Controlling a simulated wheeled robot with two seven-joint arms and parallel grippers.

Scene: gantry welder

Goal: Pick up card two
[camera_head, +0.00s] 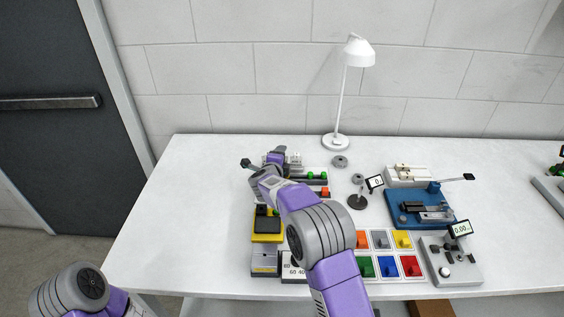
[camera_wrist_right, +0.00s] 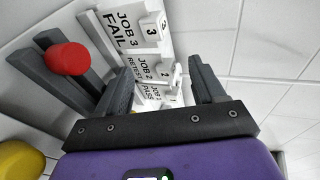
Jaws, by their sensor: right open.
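Card two (camera_wrist_right: 150,70) is a white card marked "JOB 2 RETEST" with a raised tab numbered 2. It stands between card three (camera_wrist_right: 128,32), marked "JOB 3 FAIL", and card one (camera_wrist_right: 150,91), marked "PASS". My right gripper (camera_wrist_right: 163,84) is open, its two dark fingers apart. The tab of card two shows between the fingers in the wrist view; I cannot tell whether they touch it. In the head view the cards are small white shapes (camera_head: 295,159) beside my right gripper (camera_head: 277,154), largely hidden by my arm. My left gripper is out of view.
A red round knob (camera_wrist_right: 68,58) on grey bars lies left of the fingers in the wrist view. A white lamp (camera_head: 336,142) stands behind. Colored blocks (camera_head: 388,266) and a blue fixture (camera_head: 408,218) are to the right. The table's left side is clear.

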